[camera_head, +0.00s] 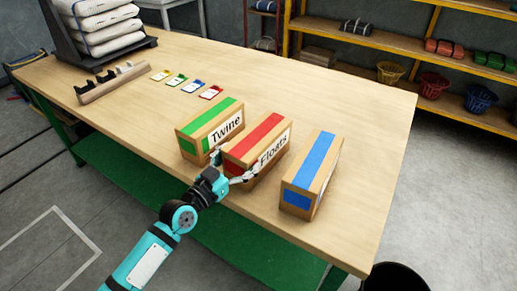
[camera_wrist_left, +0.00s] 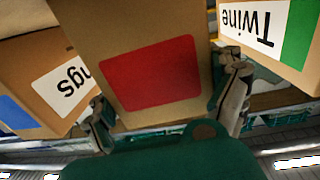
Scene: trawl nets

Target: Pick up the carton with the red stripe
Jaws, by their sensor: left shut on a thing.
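The carton with the red stripe (camera_head: 258,143) stands on the table between two other cartons, its side label reading "Floats". My left gripper (camera_head: 234,168) is at its near end, with one finger on each side, shut on it. In the left wrist view the red patch on the carton's end (camera_wrist_left: 150,78) fills the middle, with the gripper's fingers (camera_wrist_left: 168,105) along both sides. Whether the carton's base touches the table is hard to tell. My right gripper is in neither view.
A green-striped "Twine" carton (camera_head: 210,129) stands close on the left; a blue-striped carton (camera_head: 311,173) stands on the right. Several coloured cards (camera_head: 185,84) and a rack of white bundles (camera_head: 100,25) lie farther back. The table (camera_head: 350,112) is clear at the right rear.

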